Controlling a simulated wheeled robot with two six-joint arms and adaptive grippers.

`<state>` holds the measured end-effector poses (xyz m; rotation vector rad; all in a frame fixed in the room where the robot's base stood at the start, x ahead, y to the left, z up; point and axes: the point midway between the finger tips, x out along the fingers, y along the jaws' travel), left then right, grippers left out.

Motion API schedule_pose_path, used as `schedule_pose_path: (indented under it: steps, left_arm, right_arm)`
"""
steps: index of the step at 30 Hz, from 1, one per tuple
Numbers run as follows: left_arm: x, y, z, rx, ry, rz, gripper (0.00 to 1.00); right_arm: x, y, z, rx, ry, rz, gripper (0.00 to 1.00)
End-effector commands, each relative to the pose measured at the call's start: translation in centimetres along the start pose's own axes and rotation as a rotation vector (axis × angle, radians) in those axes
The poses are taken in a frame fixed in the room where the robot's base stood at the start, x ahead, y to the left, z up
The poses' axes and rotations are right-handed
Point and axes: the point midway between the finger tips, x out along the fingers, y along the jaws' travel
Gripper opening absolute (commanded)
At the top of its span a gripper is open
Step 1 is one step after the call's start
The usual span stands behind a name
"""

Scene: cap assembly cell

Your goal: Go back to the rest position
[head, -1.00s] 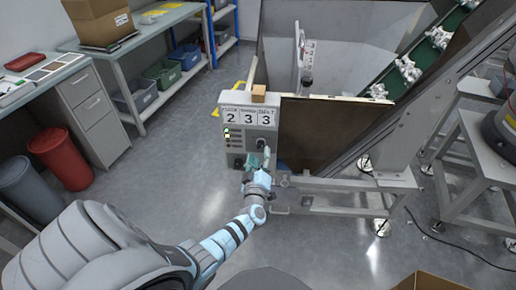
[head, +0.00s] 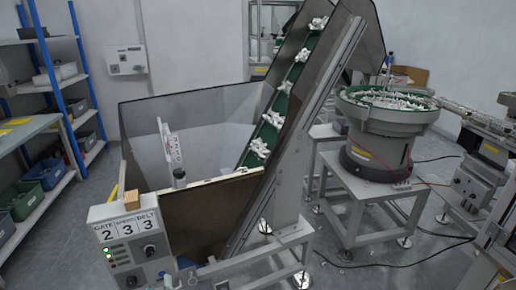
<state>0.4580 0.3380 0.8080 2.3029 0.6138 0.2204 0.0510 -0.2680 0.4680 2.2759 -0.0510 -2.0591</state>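What looks like the tip of my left gripper (head: 167,278) just shows at the bottom edge, close below the panel's knobs. The rest of that gripper and its arm are out of frame, so its opening is hidden. My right gripper is not in view.
A hopper (head: 205,215) with a green inclined conveyor (head: 270,118) carrying white parts stands behind the panel. A bowl feeder (head: 385,122) stands on a frame at the right. Blue-framed shelves (head: 75,100) are at the left. A cable lies on the floor.

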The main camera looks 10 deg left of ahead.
Motion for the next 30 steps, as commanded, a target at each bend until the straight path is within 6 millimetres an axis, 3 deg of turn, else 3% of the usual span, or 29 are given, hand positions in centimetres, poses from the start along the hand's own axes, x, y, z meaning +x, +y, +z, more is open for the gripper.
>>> schedule_pose_path:
  steps: [2,5,7,10,12,15,19,22,30]
  left_arm:
    - [-0.7,-0.2,3.6,0.092,-0.132,0.045,0.46]
    - [-4.2,-4.1,10.6,0.302,-0.406,0.068,0.46]
    - [-8.5,-8.9,15.0,0.463,-0.621,0.049,0.46]
    - [-16.1,-16.8,18.7,0.674,-0.914,-0.01,0.46]
    - [-21.9,-22.2,19.4,0.806,-1.1,-0.06,0.46]
    - [-29.4,-28.4,18.4,0.963,-1.318,-0.124,0.46]
    - [-36.0,-33.1,16.3,1.075,-1.476,-0.168,0.46]
    - [-38.1,-34.2,15.4,1.082,-1.509,-0.186,0.46]
    - [-38.2,-34.3,15.3,1.08,-1.509,-0.187,0.46]
  right_arm:
    - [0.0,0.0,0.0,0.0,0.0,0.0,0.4]
    - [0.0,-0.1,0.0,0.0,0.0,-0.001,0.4]
    - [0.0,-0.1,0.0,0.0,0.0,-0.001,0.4]
    - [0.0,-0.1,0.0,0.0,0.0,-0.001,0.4]
    - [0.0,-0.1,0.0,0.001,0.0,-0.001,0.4]
    - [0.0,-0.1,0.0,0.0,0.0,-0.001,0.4]
    - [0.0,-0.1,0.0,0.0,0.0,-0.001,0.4]
    - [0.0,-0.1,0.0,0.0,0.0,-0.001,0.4]
    - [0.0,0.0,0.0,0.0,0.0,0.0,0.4]
